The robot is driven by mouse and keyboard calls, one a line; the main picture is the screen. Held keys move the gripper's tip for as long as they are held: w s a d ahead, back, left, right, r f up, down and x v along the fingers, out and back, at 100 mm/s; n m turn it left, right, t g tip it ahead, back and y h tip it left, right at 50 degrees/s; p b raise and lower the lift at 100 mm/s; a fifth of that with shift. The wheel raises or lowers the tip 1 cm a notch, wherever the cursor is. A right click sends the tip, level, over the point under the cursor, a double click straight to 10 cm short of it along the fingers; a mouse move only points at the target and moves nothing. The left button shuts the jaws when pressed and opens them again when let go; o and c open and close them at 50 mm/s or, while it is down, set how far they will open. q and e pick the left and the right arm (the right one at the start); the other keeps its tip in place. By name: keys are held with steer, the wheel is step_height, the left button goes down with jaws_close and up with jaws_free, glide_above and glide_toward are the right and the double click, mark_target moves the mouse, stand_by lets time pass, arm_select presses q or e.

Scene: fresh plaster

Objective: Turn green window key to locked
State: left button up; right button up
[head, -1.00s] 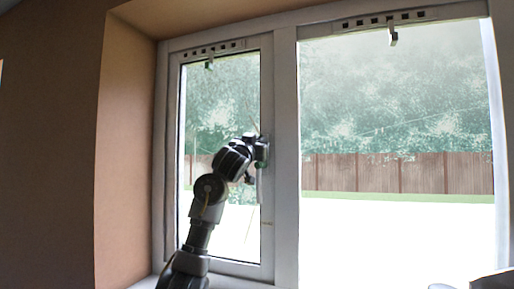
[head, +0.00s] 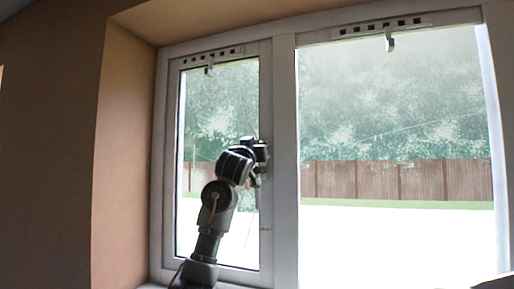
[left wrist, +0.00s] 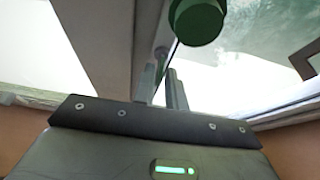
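The green key (left wrist: 197,22) shows as a dark green round knob at the top of the left wrist view, beyond my fingertips. A grey metal part, seemingly the window handle, lies beside it. In the head view the key is hidden behind my left gripper (head: 260,150), which is at the right stile of the left window sash (head: 266,215). In the left wrist view the two fingers of my left gripper (left wrist: 164,85) stand close together with a narrow gap. I cannot tell whether they hold anything. My right gripper is not in view.
A fixed window pane (head: 395,120) fills the right side. A vent strip with a small catch (head: 390,42) runs along its top. The brown wall reveal (head: 125,150) is at the left. The space before the right pane is mostly clear.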

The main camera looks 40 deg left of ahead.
arm_select(q)
steer(key=shift+o, duration=1.1)
steer(key=shift+f, duration=0.1)
steer(key=shift+d+f, duration=0.1)
steer(key=shift+f, duration=0.05)
steer(key=b+v, duration=0.6)
steer(key=v, duration=0.4)
steer(key=shift+s, duration=0.4)
